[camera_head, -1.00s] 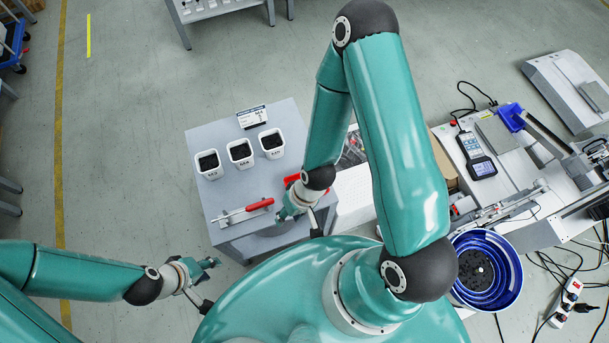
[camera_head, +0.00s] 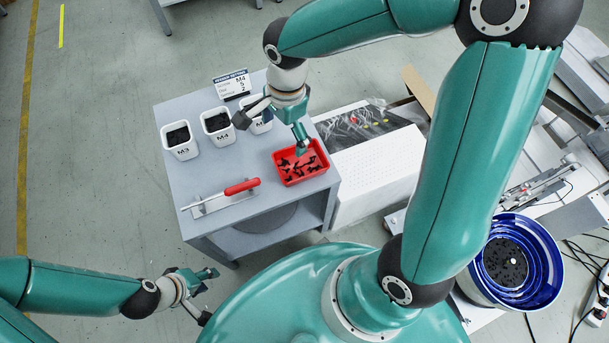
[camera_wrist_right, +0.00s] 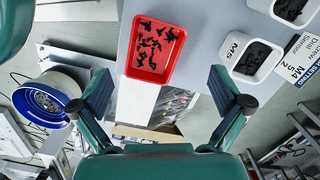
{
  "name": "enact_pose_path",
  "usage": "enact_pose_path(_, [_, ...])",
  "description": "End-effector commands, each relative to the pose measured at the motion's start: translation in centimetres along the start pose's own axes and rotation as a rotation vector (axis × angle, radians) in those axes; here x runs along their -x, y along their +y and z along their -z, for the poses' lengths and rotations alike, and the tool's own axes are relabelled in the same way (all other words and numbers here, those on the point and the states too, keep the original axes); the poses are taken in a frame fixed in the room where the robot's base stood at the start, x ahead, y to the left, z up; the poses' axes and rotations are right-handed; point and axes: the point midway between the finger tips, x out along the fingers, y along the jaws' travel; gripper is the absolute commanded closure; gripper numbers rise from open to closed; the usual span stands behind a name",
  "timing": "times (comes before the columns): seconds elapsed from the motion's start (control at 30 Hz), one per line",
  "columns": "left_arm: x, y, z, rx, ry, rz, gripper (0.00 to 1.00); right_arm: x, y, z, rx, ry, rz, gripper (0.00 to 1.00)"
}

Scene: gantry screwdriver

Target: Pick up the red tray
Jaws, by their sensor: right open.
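The red tray (camera_head: 288,172) lies on the grey table at its right edge, with several small black screws in it. It also shows in the right wrist view (camera_wrist_right: 149,72), at the top centre. My right gripper (camera_head: 301,148) hangs over the tray's far edge in the head view. In the right wrist view its two fingers (camera_wrist_right: 166,95) are wide apart with nothing between them, and the tray is ahead of them. My left gripper (camera_head: 212,279) is at the lower left, away from the table. It is small there, and its jaw opening is unclear.
White bins (camera_head: 180,148) of black screws stand at the table's back, before a sign (camera_head: 232,84). A red-handled screwdriver (camera_head: 240,187) lies on a holder. A white perforated surface (camera_head: 372,175) adjoins the table's right side. A blue round feeder (camera_head: 543,262) stands at right.

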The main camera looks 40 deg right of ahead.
Motion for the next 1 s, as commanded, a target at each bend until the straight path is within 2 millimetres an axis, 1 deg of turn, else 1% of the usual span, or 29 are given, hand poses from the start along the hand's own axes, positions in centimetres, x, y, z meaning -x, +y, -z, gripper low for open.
enact_pose_path(0.03, [-2.1,-0.8,0.0,0.000,0.001,0.000,0.60,-0.2,0.1,0.9,-0.081,0.027,0.009,0.00])
enact_pose_path(0.1, [-2.9,-1.1,0.0,0.000,0.001,0.000,0.60,0.9,0.5,1.7,-0.182,0.059,0.010,0.00])
enact_pose_path(0.23, [-3.6,-1.3,0.1,0.000,0.001,0.000,0.60,1.9,1.1,2.7,-0.293,0.093,0.008,0.00])
enact_pose_path(0.33, [-4.0,-1.4,0.1,0.000,0.001,0.000,0.60,1.4,1.3,3.0,-0.322,0.102,0.006,0.00])
enact_pose_path(0.47, [-4.5,-1.6,0.1,0.000,0.001,0.000,0.60,-0.8,1.5,3.2,-0.325,0.102,0.002,0.00])
enact_pose_path(0.7, [-6.0,-2.2,0.1,0.000,0.001,0.000,0.60,-6.0,1.5,3.7,-0.323,0.102,0.001,0.00])
enact_pose_path(0.8, [-6.4,-2.3,0.1,0.000,0.001,0.000,0.60,-7.6,1.5,3.9,-0.324,0.101,0.003,0.00])
enact_pose_path(0.9, [-6.6,-2.4,0.1,0.000,0.001,0.000,0.60,-8.6,1.5,4.0,-0.323,0.101,0.005,0.00])
enact_pose_path(1.0, [-6.7,-2.4,0.1,0.000,0.001,0.000,0.60,-9.0,1.5,4.0,-0.324,0.100,0.006,0.00])
